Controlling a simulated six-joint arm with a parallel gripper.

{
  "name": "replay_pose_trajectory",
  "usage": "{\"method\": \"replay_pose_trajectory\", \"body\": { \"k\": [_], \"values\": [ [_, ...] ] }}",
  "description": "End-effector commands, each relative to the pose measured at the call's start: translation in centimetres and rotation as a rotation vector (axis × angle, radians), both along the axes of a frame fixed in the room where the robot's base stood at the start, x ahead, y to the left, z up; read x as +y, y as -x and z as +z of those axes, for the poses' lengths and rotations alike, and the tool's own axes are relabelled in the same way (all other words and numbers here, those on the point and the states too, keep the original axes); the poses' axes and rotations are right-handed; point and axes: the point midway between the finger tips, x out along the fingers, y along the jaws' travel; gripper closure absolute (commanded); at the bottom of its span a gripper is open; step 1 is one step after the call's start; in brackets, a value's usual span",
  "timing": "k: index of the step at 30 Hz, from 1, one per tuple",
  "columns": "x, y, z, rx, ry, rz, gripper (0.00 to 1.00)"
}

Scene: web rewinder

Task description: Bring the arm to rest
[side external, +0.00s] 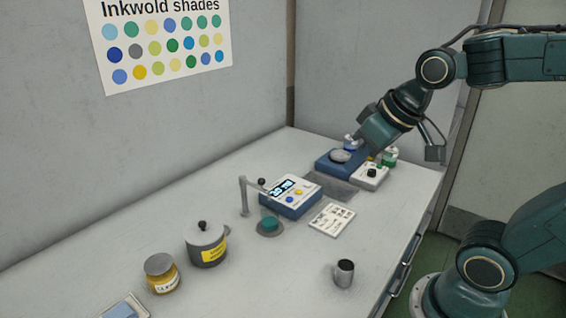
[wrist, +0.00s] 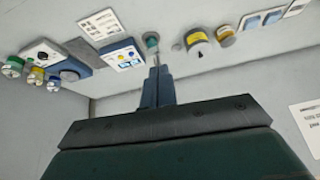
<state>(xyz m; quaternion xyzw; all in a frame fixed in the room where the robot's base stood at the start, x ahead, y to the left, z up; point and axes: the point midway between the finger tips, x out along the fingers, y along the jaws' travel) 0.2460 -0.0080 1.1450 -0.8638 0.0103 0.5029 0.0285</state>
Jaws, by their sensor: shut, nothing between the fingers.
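My gripper (wrist: 156,72) shows in the wrist view with its two slim fingers together and nothing between them. In the side external view my arm reaches in from the right, and its hand is over the far right end of the bench (side external: 120,262), above the blue device with a round plate (side external: 340,157). The fingertips are hard to make out there. I cannot tell the exact height above the bench, and no held object shows.
Small lidded jars (wrist: 33,77) stand close to the hand, by a white box with a black knob (side external: 371,174). A blue-and-white display unit (side external: 291,194), a thin post (side external: 243,195), a lidded pot (side external: 207,245), an amber jar (side external: 161,275) and a grey cup (side external: 344,273) stand along the bench.

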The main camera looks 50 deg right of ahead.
Motion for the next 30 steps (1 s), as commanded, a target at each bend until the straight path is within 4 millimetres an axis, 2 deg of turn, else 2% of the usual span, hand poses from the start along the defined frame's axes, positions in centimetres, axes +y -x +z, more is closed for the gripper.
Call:
{"method": "replay_pose_trajectory", "body": {
  "k": [1,6,12,30],
  "values": [
    [0.3,1.2,0.2,-0.003,0.009,0.011,1.0],
    [0.7,4.5,0.1,0.013,0.027,0.033,1.0],
    [0.8,6.5,-0.1,0.023,0.037,0.046,1.0],
    [0.8,6.8,-0.1,0.025,0.039,0.047,1.0]
  ]
}}
